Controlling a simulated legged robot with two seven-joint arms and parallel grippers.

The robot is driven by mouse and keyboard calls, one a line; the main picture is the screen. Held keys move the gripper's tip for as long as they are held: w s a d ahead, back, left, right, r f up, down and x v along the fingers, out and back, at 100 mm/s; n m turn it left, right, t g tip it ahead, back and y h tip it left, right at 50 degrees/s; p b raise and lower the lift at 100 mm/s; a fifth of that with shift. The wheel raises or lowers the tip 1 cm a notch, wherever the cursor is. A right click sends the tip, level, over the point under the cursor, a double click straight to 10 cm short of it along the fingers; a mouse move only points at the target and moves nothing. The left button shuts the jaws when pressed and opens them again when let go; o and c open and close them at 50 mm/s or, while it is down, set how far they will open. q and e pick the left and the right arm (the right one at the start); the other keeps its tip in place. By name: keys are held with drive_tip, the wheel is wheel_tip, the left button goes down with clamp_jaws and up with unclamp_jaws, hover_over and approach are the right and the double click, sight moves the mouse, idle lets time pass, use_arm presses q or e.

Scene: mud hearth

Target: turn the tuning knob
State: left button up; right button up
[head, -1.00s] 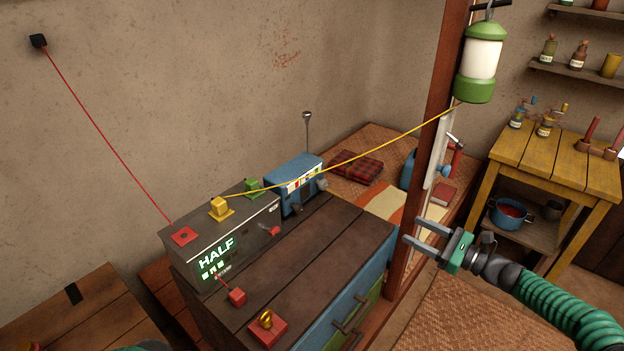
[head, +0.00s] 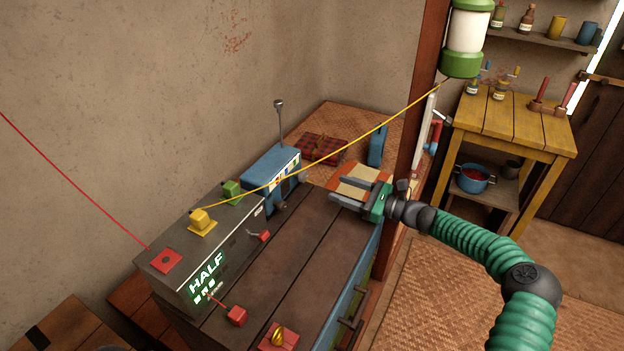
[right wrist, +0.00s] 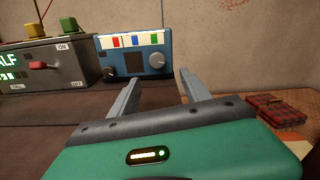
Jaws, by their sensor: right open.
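The blue radio (head: 268,172) stands at the back of the dark wooden chest top, its antenna upright. In the right wrist view the radio (right wrist: 133,42) shows coloured buttons and two round knobs: a larger grey knob (right wrist: 156,60) at right and a smaller dark knob (right wrist: 107,73) at left. Which one is the tuning knob is not labelled legibly. My right gripper (head: 331,190) is open and empty, its fingers pointing at the radio's front, apart from it. In the wrist view the larger knob appears between the fingertips (right wrist: 158,76). My left gripper is out of view.
A grey box (head: 205,250) reading HALF stands left of the radio, with a yellow block (head: 200,219) and a green block (head: 231,189) on top. A wooden post (head: 416,115) stands close right.

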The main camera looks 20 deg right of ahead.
sight(305, 178)
drive_tip(key=x, duration=0.9)
drive_tip(key=shift+s+a, duration=0.2)
drive_tip(key=shift+a, duration=0.35)
drive_tip(key=shift+w+a, duration=0.15)
drive_tip(key=shift+w, duration=0.35)
drive_tip(key=shift+d, duration=0.25)
drive_tip(key=shift+a, duration=0.35)
drive_tip(key=c, duration=0.4)
clamp_jaws()
